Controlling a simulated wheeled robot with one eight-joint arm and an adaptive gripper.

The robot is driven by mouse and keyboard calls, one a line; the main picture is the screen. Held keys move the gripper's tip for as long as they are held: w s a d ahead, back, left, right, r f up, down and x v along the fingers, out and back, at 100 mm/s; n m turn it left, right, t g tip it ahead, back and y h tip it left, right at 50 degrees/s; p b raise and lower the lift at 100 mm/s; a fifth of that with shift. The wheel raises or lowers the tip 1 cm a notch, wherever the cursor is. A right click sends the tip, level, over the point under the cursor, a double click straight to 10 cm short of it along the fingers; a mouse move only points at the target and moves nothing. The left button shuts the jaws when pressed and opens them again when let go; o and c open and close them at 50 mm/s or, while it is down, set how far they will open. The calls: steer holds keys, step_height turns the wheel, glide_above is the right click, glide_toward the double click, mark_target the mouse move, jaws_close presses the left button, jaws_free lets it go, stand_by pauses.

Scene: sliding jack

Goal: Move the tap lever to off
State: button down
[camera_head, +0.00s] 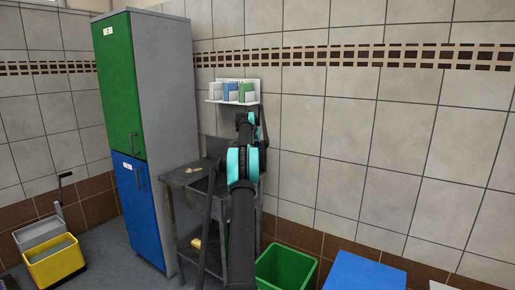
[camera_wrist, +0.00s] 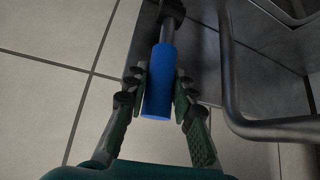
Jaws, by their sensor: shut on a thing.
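The tap lever (camera_wrist: 161,68) shows in the wrist view as a blue cylindrical grip on a dark metal stem, lying nearly upright in the picture. My gripper (camera_wrist: 159,88) has one dark green finger on each side of the blue grip and is shut on it. The stem runs up out of the picture, so what it joins is only partly seen. In the head view my own arm reaches to the wall and hides my gripper and the lever.
A worn metal stand (camera_head: 181,178) is beneath and left of my arm. A small shelf (camera_head: 234,91) with boxes hangs above. A green and blue locker (camera_head: 168,130) stands left, a green bin (camera_head: 285,266) below right. A bent metal tube (camera_wrist: 232,107) runs right of the lever.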

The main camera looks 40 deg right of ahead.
steer(key=c, duration=1.3)
jaws_free()
steer(key=shift+d, duration=0.1)
steer(key=shift+o, duration=0.2)
steer(key=shift+r, duration=0.1)
steer(key=v, duration=1.2)
